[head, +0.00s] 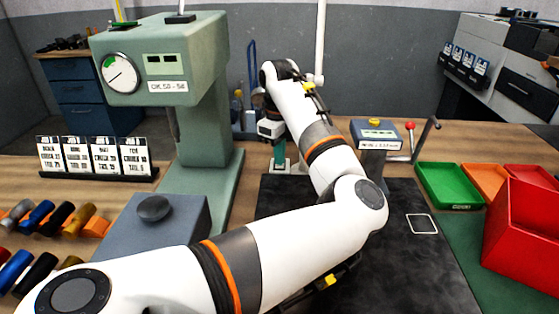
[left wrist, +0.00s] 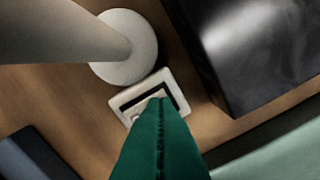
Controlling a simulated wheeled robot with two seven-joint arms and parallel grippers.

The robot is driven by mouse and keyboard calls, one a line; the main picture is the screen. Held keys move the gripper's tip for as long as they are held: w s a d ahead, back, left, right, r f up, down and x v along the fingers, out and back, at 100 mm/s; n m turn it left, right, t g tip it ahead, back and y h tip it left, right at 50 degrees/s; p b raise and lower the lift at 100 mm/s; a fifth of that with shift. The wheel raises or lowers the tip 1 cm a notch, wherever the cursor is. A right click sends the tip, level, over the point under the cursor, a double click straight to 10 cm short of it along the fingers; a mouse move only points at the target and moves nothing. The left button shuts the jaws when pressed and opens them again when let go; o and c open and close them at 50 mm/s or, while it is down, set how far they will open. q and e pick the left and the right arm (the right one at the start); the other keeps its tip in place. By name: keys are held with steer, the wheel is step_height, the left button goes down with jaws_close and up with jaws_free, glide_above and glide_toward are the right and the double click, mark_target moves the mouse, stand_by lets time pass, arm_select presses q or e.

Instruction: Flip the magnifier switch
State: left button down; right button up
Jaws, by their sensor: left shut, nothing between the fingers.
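The magnifier switch (left wrist: 176,80) shows in the left wrist view as a small white frame with a dark inset, on the wooden bench beside the round white base (left wrist: 122,62) of a post. The white post (head: 320,40) rises at the back of the head view. My left gripper (left wrist: 159,101) has green fingers, shut and empty. Their tips overlap the switch in the wrist view and hide part of it; I cannot tell if they touch. In the head view my left gripper (head: 279,160) points down at the bench's back; the switch is hidden there. My right gripper is not in view.
A dark block (left wrist: 262,50) stands right of the switch in the wrist view. A green press (head: 205,120) stands left of my arm in the head view. A box with a crank (head: 376,133) and coloured trays (head: 450,186) are on the right.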

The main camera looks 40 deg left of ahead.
arm_select(q)
step_height(320, 180, up, 7)
steer(key=p, duration=0.3)
steer(key=shift+f, duration=0.15)
steer(key=shift+f, duration=0.1)
stand_by(0.6)
